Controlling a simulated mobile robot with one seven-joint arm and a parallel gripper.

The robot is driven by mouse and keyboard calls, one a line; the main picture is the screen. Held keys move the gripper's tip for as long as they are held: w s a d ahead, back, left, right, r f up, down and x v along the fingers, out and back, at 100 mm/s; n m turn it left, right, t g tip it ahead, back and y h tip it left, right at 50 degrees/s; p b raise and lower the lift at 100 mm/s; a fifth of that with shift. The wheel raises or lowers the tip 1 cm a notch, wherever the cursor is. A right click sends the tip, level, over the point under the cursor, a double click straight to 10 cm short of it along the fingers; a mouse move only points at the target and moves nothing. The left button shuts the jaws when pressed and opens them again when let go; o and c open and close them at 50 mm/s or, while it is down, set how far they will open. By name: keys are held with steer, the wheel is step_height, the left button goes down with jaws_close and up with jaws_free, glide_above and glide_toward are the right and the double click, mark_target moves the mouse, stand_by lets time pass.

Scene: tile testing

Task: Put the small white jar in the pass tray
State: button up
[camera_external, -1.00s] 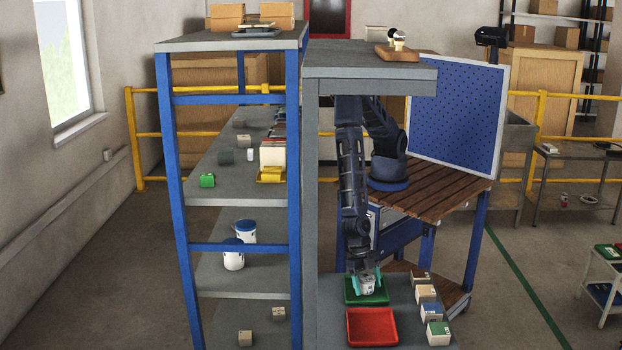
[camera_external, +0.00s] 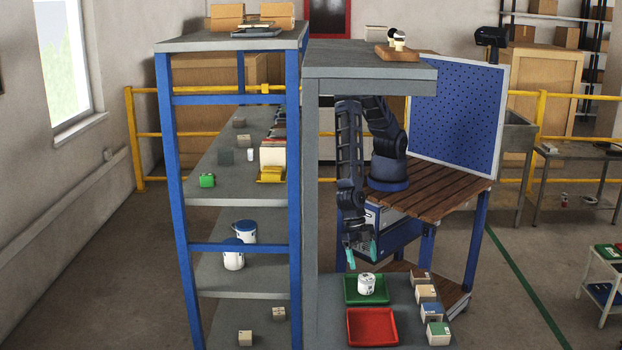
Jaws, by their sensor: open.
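The small white jar (camera_external: 366,284) stands upright in the green tray (camera_external: 350,297), toward its middle. My gripper (camera_external: 361,256) is open and empty, with its teal fingers above and behind the jar, apart from it. A red tray (camera_external: 371,329) lies in front of the green tray on the same grey surface. No label on either tray can be read, so I cannot tell from writing which is the pass tray.
Several small boxes (camera_external: 426,293) stand in a row right of the trays. A tall grey panel (camera_external: 311,200) stands left of my arm. The blue-framed shelf (camera_external: 292,180) is further left. A slatted wooden bench (camera_external: 440,195) is behind.

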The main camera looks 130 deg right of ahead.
steer(key=shift+v, duration=1.4)
steer(key=shift+d+r, duration=0.1)
steer(key=s+d+r+m+t+h, duration=0.1)
steer(key=s+d+r+m, duration=0.3)
steer(key=d+r, duration=0.65)
steer(key=s+d+r+m+t+h, duration=0.15)
steer(key=s+d+r, duration=0.55)
steer(key=r, duration=0.7)
steer(key=s+d+r+m, duration=0.3)
steer(key=s+d, duration=0.2)
steer(key=s, duration=0.3)
steer(key=s+d+r+m+t+h, duration=0.1)
steer(key=s+d+r+m, duration=0.2)
steer(key=s, duration=0.5)
steer(key=s+d+r+m+h, duration=0.1)
steer(key=s+d+r+m, duration=0.3)
steer(key=s+d, duration=0.3)
steer(key=shift+s+d, duration=0.25)
steer(key=shift+s, duration=0.55)
